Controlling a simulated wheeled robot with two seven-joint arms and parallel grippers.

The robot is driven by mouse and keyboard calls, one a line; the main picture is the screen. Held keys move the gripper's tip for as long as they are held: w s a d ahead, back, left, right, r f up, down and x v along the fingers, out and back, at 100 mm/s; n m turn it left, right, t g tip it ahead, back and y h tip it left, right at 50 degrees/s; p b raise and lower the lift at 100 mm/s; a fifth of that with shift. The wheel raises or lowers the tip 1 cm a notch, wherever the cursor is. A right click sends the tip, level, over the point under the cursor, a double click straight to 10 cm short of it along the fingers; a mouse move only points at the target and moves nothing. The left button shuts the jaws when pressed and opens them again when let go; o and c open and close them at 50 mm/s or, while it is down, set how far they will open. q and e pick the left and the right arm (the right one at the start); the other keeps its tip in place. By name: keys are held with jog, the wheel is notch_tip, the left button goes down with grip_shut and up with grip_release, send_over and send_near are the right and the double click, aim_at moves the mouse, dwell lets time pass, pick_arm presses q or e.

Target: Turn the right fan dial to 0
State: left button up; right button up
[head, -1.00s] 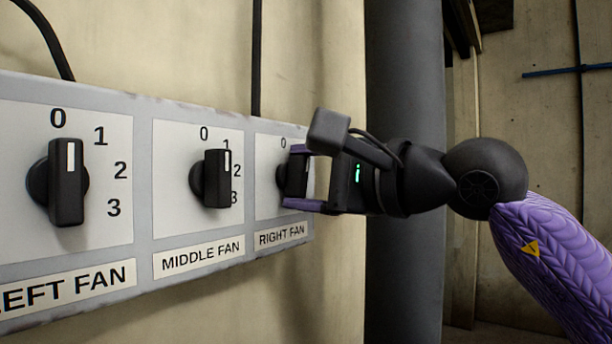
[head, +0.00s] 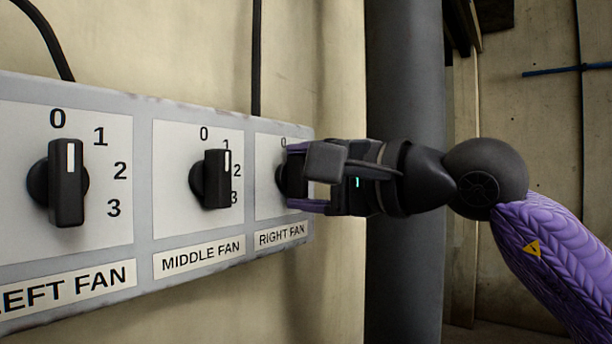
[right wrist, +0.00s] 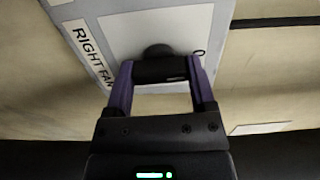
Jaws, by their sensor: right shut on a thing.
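The right fan dial (head: 284,176) is a black knob on the rightmost panel of the grey control box, above the RIGHT FAN label (head: 282,235). My right gripper (head: 296,176) is shut on it, with one purple finger above and one below. In the right wrist view the knob (right wrist: 157,70) sits between the purple fingers (right wrist: 160,76). Its white mark faces the finger on the side of the printed 0 (right wrist: 198,54). In the head view the gripper hides the mark and the numbers below 0. My left gripper is not in view.
The middle fan dial (head: 211,180) points near 1, and the left fan dial (head: 67,184) points to 0. Black cables run up the wall above the box. A dark grey column (head: 404,80) stands behind my right gripper.

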jog(key=o, duration=1.2)
jog(key=b+v, duration=0.4)
jog(key=v, duration=0.6)
